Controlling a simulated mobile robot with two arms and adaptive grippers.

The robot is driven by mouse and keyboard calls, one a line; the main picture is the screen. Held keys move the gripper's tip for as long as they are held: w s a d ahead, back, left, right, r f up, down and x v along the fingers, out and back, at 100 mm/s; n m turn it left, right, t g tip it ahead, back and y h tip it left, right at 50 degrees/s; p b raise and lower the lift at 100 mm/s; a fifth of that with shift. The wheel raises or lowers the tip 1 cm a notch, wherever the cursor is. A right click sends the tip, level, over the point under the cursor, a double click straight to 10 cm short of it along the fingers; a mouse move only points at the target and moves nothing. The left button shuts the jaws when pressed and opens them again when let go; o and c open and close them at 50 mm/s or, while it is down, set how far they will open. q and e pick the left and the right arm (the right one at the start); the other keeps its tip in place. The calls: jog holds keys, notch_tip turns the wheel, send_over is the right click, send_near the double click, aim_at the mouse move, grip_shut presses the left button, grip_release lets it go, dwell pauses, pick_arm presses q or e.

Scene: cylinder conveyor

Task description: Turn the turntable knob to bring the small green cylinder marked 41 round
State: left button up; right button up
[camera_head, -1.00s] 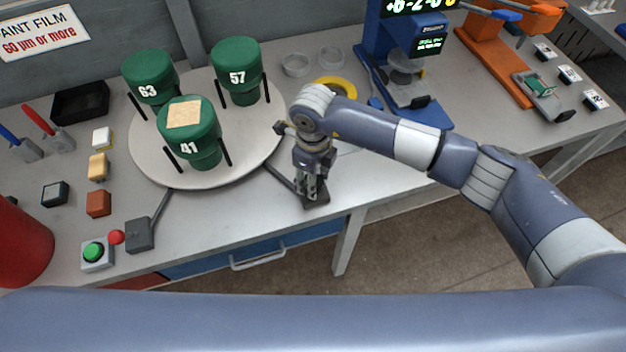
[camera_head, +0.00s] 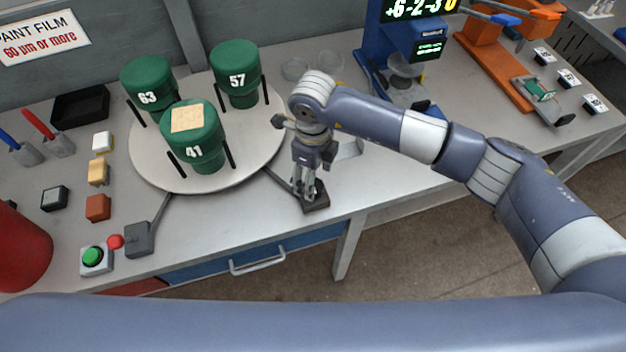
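A round pale turntable (camera_head: 255,160) carries three green cylinders. Cylinder 41 (camera_head: 205,152) stands at the front with a tan patch on its lid, cylinder 63 (camera_head: 150,97) at the back left and cylinder 57 (camera_head: 239,80) at the back right. My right gripper (camera_head: 309,190) points down at a dark block (camera_head: 318,205) near the table's front edge, right of the turntable. A dark bar links this block to the turntable. The knob cannot be made out under the fingers, and their grip is unclear. My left gripper is out of view.
Small coloured blocks (camera_head: 98,172) lie left of the turntable. A blue device (camera_head: 400,50) and an orange stand (camera_head: 495,65) are at the right.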

notch_tip(320, 180, up, 9)
jog(key=shift+f, duration=0.2)
